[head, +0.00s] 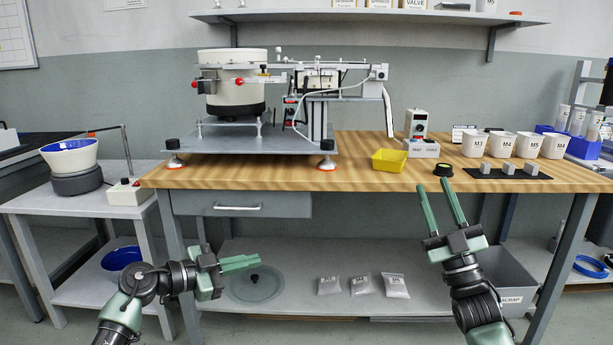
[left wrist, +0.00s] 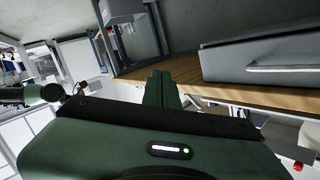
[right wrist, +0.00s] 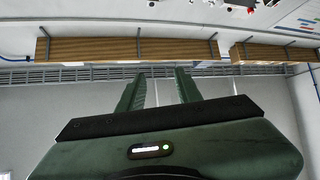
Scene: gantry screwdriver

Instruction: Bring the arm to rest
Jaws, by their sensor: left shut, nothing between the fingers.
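My left gripper (head: 258,261) is in front of the table, below the tabletop and to the left of centre, pointing right. Its fingers are together and empty; they also show closed in the left wrist view (left wrist: 160,84). My right gripper (head: 437,190) points up at the right part of the table's front edge. Its two green fingers stand apart with nothing between them, and they also show parted in the right wrist view (right wrist: 160,88). Neither gripper holds anything.
A drawer (head: 242,204) is under the left part. Small bags (head: 361,284) lie on the lower shelf.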

